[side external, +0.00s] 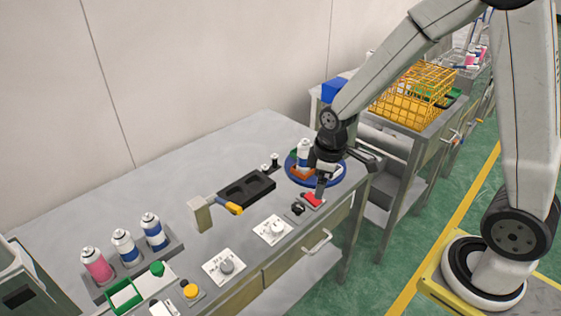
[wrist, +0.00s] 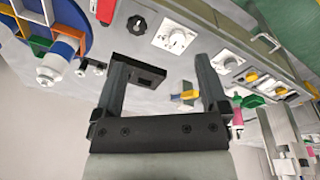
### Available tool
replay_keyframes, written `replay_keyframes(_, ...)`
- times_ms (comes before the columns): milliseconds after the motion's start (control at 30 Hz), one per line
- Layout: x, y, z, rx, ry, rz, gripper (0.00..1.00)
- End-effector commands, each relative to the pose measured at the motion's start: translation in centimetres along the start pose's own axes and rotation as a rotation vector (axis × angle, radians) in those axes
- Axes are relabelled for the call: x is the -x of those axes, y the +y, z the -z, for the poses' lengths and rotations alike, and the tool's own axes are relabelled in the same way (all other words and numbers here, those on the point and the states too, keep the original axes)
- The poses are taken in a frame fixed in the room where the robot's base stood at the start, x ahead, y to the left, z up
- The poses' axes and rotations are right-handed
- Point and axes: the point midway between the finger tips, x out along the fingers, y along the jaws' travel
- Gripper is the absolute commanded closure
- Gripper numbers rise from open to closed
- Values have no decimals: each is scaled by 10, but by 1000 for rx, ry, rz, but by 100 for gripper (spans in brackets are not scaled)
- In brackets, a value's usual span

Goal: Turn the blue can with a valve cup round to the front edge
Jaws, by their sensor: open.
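A blue turntable disc (side external: 337,179) sits at the right end of the bench, partly hidden by my gripper. It also shows at the upper left of the wrist view (wrist: 76,12), with coloured open compartments on it. A white-and-blue can (side external: 304,148) stands in a compartment at the disc's far left side; the wrist view shows its blue body and pale top (wrist: 60,55). My gripper (side external: 346,177) is over the disc's front part, apart from the can. In the wrist view its jaws (wrist: 165,72) are open with nothing held between them.
A rack at the left holds a pink can (side external: 97,265) and two blue-and-white cans (side external: 125,247). A yellow wire basket (side external: 405,103) stands behind.

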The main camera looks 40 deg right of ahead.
Motion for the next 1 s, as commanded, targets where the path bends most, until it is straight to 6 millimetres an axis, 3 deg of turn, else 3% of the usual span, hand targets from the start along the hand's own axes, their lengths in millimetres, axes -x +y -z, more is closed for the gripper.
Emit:
replay_keyframes(533,-75,52,44,671,-69,95,6)
replay_keyframes(700,-87,58,48,770,-73,114,6)
replay_keyframes(1000,-89,59,49,792,-72,116,6)
